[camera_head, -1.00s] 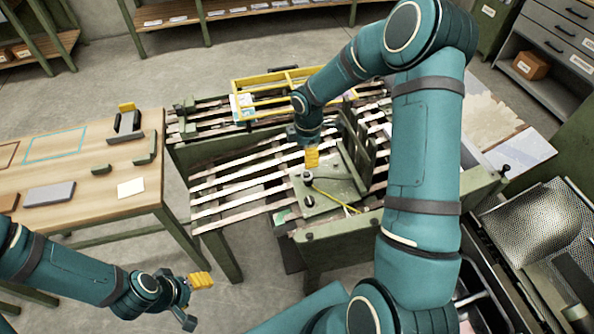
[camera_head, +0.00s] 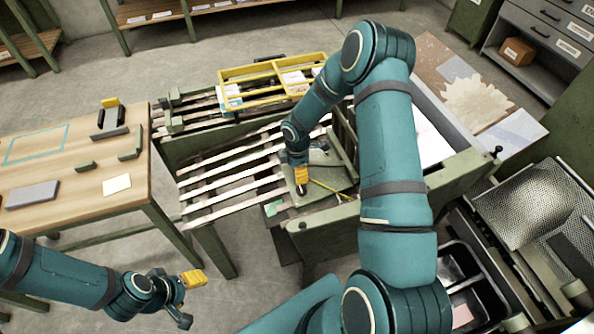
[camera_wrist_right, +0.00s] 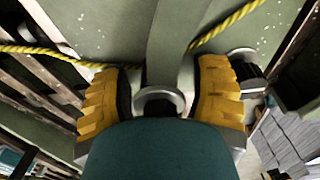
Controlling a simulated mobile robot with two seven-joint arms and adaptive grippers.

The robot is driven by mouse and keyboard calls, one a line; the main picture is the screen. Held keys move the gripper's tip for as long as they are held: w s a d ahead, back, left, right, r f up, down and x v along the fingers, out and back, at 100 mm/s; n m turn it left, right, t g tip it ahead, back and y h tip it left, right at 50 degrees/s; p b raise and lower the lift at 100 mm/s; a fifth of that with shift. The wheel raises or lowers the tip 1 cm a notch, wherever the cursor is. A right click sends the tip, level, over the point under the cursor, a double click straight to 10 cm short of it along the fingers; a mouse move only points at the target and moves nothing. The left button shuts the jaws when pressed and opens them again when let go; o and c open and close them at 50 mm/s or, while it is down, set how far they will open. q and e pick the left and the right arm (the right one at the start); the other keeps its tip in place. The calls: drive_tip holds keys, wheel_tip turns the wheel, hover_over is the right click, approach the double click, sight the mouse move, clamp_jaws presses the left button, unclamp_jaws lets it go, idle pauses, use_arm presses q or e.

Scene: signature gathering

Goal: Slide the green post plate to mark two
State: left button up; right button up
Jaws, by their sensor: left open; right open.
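The green post plate (camera_head: 328,178) lies flat at the right end of the slatted bench, and its green surface fills the upper part of the right wrist view (camera_wrist_right: 95,28). My right gripper (camera_head: 301,178) points down over the plate's left part. In the right wrist view its two yellow fingers (camera_wrist_right: 160,98) are open, one on each side of a grey post with a ring-shaped top (camera_wrist_right: 160,97). I cannot tell whether they touch it. My left gripper (camera_head: 183,298) is open and empty, low over the floor at the left. I cannot make out mark two.
A yellow cord (camera_head: 328,190) runs across the plate. Pale slats (camera_head: 225,182) with gaps lie left of it. A yellow frame (camera_head: 262,72) stands behind. A wooden table (camera_head: 75,195) is at the left, and a black bin (camera_head: 465,285) at the right.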

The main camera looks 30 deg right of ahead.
sight(334, 160)
clamp_jaws()
idle(0.3)
drive_tip(key=s+d+p, duration=0.1)
drive_tip(key=d, duration=0.3)
drive_tip(key=s+d+r+p, duration=0.1)
drive_tip(key=d, duration=0.3)
drive_tip(key=s+d+r+p, duration=0.1)
drive_tip(key=d, duration=0.3)
drive_tip(key=shift+r, duration=0.1)
drive_tip(key=shift+d, duration=0.15)
drive_tip(key=shift+c, duration=1.1)
unclamp_jaws()
drive_tip(key=shift+o, duration=1.1)
drive_tip(key=shift+d, duration=0.1)
